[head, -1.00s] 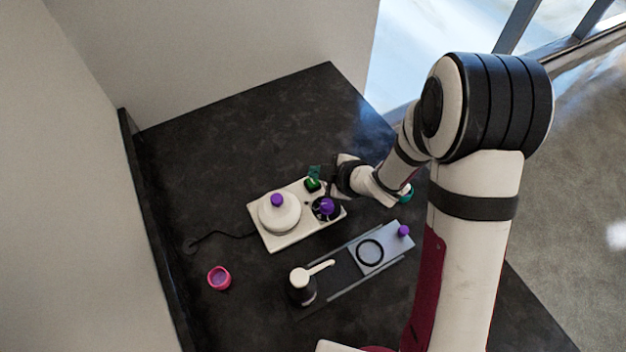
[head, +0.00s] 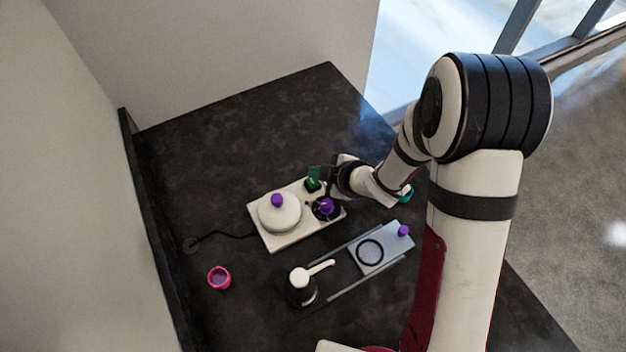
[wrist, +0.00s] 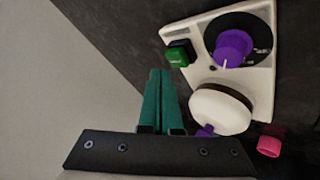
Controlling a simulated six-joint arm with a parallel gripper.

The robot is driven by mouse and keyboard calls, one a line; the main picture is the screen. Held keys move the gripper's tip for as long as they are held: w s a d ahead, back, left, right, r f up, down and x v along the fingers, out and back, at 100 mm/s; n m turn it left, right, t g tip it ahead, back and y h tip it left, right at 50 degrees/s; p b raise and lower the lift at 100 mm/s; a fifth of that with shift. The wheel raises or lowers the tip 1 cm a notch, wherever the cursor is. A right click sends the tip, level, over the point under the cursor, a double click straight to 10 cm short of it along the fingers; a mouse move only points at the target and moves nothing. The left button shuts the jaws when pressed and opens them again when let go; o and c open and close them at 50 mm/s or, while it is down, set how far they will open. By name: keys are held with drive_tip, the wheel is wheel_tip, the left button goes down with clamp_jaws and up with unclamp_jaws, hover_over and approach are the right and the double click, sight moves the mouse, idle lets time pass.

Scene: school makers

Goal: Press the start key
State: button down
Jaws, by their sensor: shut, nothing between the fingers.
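The start key is a green square button (wrist: 179,54) on a dark base, at one corner of the white machine (wrist: 198,37). In the head view the green key (head: 312,184) sits at the machine's upper right, beside the purple dial (head: 326,206). My gripper (head: 314,172) has green fingers that show just above the key in the head view. In the wrist view the fingers (wrist: 161,75) are together, empty, and end a little left of and below the key. I cannot tell whether they touch it.
A round white lid with a purple knob (head: 277,201) is on the machine. A sliding grey plate with a black ring (head: 392,243), a black-and-white handled tool (head: 301,288) and a pink cup (head: 219,278) are nearer. The far dark tabletop (head: 240,130) is clear.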

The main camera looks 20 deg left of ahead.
sight(317, 184)
drive_tip(key=shift+f, duration=0.4)
drive_tip(key=shift+f, duration=0.6)
idle(0.5)
drive_tip(key=shift+r, duration=1.05)
drive_tip(key=shift+r, duration=3)
